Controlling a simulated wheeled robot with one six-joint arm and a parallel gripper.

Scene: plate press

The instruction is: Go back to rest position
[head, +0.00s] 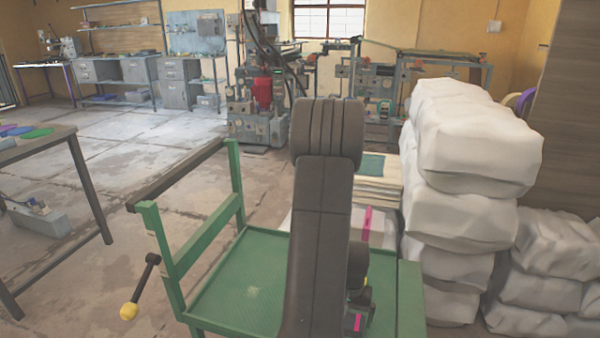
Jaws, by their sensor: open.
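My dark arm rises through the middle of the head view and hides much of what is behind it. Beside its lower right edge, dark parts with small yellow and pink marks show, seemingly my wrist and gripper (358,308). My gripper is mostly hidden behind the arm link; it is open, and I see nothing held in it. It is low, over or in front of the green tray-topped cart (240,285).
The cart has a raised green frame with a dark bar at left. White sacks (470,150) are stacked close on the right. A table (60,150) stands at left. Open floor (150,140) lies between table and machines (260,110).

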